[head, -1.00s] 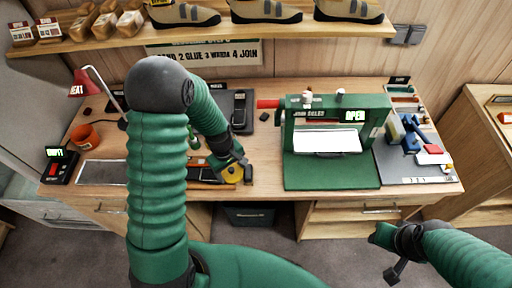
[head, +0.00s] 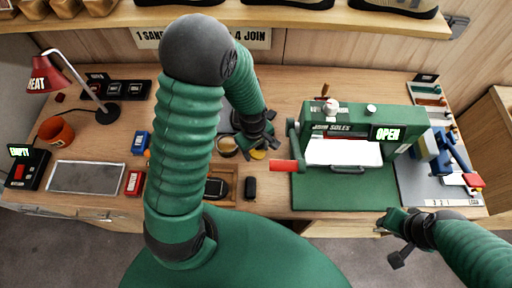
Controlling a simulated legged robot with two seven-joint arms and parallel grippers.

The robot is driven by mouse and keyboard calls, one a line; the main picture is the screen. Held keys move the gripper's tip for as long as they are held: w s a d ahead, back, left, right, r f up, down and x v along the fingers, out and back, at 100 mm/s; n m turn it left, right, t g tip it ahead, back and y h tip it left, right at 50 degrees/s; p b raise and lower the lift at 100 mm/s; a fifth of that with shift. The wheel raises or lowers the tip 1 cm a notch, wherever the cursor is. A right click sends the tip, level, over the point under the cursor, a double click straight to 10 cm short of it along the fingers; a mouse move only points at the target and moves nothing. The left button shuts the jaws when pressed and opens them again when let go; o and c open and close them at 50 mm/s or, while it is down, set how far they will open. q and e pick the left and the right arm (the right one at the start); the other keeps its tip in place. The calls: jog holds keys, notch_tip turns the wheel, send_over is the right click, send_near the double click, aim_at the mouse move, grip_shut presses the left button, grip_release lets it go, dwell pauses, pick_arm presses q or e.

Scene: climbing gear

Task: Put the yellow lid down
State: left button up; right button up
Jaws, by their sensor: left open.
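The yellow lid (head: 258,154) lies flat on the wooden bench, just below my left gripper and right of a small round pot (head: 227,147). My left gripper (head: 258,141) is open and close above the lid; whether a finger still touches it I cannot tell. My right gripper (head: 392,238) hangs in front of the bench at the lower right, away from the lid. Its fingers are too small and dark to read.
A green sole press (head: 345,195) marked OPEN stands right of the lid, its red handle (head: 284,166) reaching toward it. A red lamp (head: 50,75) and orange cup (head: 56,131) stand left.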

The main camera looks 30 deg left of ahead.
aim_at(257, 150)
pick_arm(q)
jog(key=o, duration=0.5)
jog(key=shift+w+f, duration=0.25)
jog(key=shift+w, duration=0.5)
jog(key=shift+o, duration=1.2)
jog(key=shift+d, duration=0.15)
jog(key=shift+o, duration=0.4)
jog(key=shift+s+r, duration=0.3)
jog(key=shift+w+r, duration=0.2)
jog(key=shift+r, duration=0.15)
jog(key=r, duration=0.6)
jog(key=shift+s+r, duration=0.1)
jog(key=shift+s, duration=0.15)
jog(key=shift+s+r, duration=0.1)
jog(key=shift+r, duration=0.2)
jog(key=shift+f, duration=0.1)
jog(key=shift+a, duration=0.2)
